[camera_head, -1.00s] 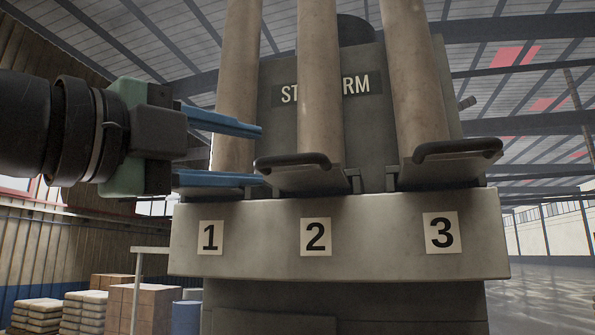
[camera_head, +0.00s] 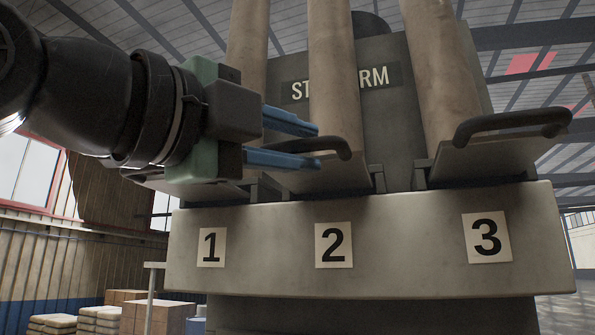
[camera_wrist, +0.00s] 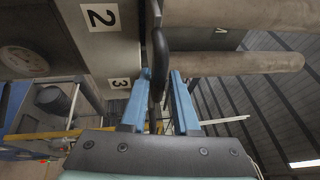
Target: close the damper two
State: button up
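Damper two is the sloping plate (camera_head: 325,182) above the label "2" (camera_head: 333,245), with a dark curved handle (camera_head: 343,148) at its front. My gripper (camera_head: 318,146) reaches in from the left with its blue fingers on either side of that handle. In the wrist view, the dark handle (camera_wrist: 159,62) runs between the two blue fingertips (camera_wrist: 161,72). Part of damper two's handle and plate is hidden behind the fingers.
Damper three's handle (camera_head: 515,122) and plate (camera_head: 490,157) stand to the right. Damper one's plate, above the label "1" (camera_head: 211,247), is partly hidden by my arm. Thick pipes (camera_head: 336,70) rise behind the handles. Stacked boxes (camera_head: 158,315) stand at lower left.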

jog(key=shift+w, duration=0.15)
grip_shut()
dwell(0.9)
